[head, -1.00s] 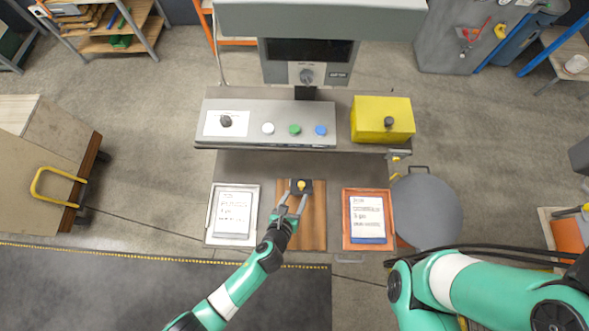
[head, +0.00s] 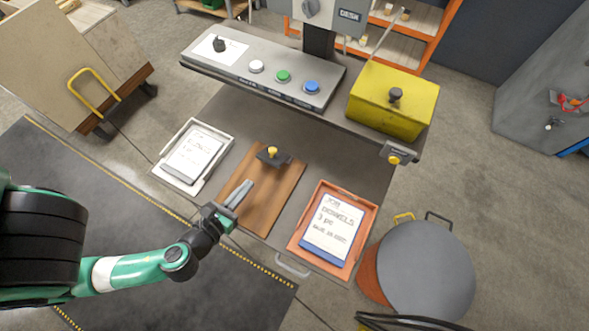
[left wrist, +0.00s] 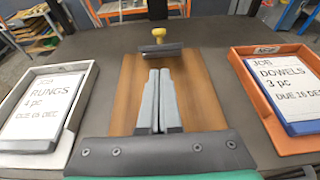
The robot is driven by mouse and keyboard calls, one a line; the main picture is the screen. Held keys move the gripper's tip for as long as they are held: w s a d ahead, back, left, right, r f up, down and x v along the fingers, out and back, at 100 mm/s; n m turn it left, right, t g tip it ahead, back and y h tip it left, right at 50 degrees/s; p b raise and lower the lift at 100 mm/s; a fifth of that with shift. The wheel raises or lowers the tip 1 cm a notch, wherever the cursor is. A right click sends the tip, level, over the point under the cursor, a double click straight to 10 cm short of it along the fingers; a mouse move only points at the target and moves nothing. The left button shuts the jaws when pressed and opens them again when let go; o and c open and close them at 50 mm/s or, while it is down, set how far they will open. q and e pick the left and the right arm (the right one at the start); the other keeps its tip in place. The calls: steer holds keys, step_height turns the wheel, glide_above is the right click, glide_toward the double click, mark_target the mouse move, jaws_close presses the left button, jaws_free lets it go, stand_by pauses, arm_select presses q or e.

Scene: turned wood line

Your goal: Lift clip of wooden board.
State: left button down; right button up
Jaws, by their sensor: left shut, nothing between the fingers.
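The wooden board (head: 281,191) lies flat on the grey bench between two trays. Its clip (head: 272,156) is a dark bar with a yellow knob at the board's far end, and it also shows in the left wrist view (left wrist: 160,46). My left gripper (head: 238,194) is over the near part of the board, its grey fingers together and empty, apart from the clip. In the left wrist view the fingers (left wrist: 160,75) point toward the clip, which lies beyond their tips. No paper shows on the board. My right gripper is not in view.
A white tray (head: 226,153) with a "RUNGS" card stands left of the board, an orange tray (head: 295,236) with a "DOWELS" card right of it. Behind are a button panel (head: 225,73) and a yellow box (head: 393,100). A round grey stool (head: 425,275) stands at the right.

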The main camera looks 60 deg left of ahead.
mark_target(275, 153)
arm_select(q)
steer(key=shift+s+a+f, duration=0.35)
steer(key=shift+a+f, duration=0.05)
steer(key=shift+f, duration=0.05)
steer(key=shift+w+r, duration=0.1)
steer(key=shift+r, duration=0.05)
steer(key=shift+w+a+p, duration=0.2)
steer(key=shift+p, duration=0.15)
steer(key=p+x, duration=0.2)
steer(key=x, duration=0.6)
steer(key=shift+w, duration=0.15)
steer(key=shift+w+a+f, duration=0.35)
steer(key=shift+w, duration=0.1)
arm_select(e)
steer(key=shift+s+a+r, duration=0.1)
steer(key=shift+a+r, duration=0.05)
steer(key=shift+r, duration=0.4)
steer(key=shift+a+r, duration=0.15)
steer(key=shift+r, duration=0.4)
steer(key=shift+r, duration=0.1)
